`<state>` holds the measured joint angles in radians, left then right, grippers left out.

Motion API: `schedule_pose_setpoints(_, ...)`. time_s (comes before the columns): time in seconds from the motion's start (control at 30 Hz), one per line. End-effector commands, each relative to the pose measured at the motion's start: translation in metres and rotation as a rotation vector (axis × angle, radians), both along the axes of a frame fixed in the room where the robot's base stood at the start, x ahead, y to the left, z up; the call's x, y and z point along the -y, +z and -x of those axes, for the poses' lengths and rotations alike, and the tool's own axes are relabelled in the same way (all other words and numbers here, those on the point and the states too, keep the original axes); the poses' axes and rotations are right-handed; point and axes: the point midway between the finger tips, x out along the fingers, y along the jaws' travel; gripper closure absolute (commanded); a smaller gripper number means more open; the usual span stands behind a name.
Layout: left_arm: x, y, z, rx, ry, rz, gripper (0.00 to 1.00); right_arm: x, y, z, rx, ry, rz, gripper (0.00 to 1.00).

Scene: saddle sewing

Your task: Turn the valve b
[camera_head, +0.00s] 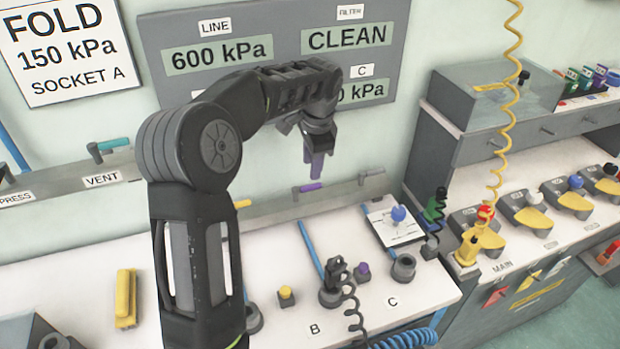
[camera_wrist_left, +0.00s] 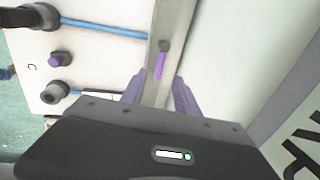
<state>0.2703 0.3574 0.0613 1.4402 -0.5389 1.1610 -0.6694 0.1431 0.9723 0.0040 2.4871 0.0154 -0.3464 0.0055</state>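A valve with a purple handle (camera_head: 308,187) is on the grey rail along the wall, above the upper end of the blue pipe (camera_head: 311,245) from the socket near label B (camera_head: 315,330). The handle lies along the rail; no letter is readable on the valve itself. My left gripper (camera_head: 316,173) points down above this handle, apart from it in the head view. In the left wrist view, the purple fingers of this gripper (camera_wrist_left: 160,92) are spread, and the purple handle (camera_wrist_left: 160,65) shows beyond the gap between them. My right gripper is not in view.
Other handles on the rail are teal (camera_head: 112,144) by VENT, yellow (camera_head: 242,204), and one at the right end (camera_head: 373,172). A grey sign board (camera_head: 290,18) is on the wall close behind my left arm. A coiled yellow hose (camera_head: 506,110) hangs at the right.

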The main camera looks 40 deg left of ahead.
Motion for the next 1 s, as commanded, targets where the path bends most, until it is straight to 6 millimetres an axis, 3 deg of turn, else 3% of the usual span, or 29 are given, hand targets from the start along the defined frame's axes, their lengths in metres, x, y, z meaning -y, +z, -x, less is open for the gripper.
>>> schedule_pose_setpoints(0.17, -0.001, -0.008, -0.001, -0.001, 0.000, -0.001, 0.63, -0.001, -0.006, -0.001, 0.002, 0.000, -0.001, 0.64)
schedule_pose_setpoints(0.6, -0.011, -0.070, -0.007, 0.000, 0.001, 0.000, 0.63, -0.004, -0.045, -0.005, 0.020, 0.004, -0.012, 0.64)
schedule_pose_setpoints(1.0, -0.013, -0.077, -0.009, 0.000, 0.001, 0.000, 0.63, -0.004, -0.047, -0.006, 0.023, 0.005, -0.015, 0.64)
